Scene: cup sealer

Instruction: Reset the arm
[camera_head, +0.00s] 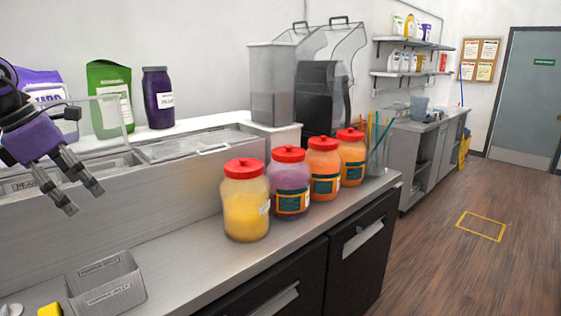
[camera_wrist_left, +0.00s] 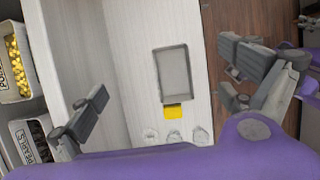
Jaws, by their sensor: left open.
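My left gripper (camera_head: 84,200) comes in from the left in the head view, with its purple body tilted and its two grey fingers spread apart. It is empty and hangs in front of the steel counter unit, above the counter. My right arm is not in the head view. Purple and grey parts at the right edge of the left wrist view may belong to it, but its jaws are unclear.
A grey labelled box (camera_head: 105,285) and a yellow item (camera_head: 49,309) are on the counter (camera_head: 185,265). Red-lidded jars, including a yellow one (camera_head: 246,205), line the counter to the right. Bins with yellow pieces (camera_wrist_left: 14,70) and dark pieces (camera_wrist_left: 33,145) are in the unit.

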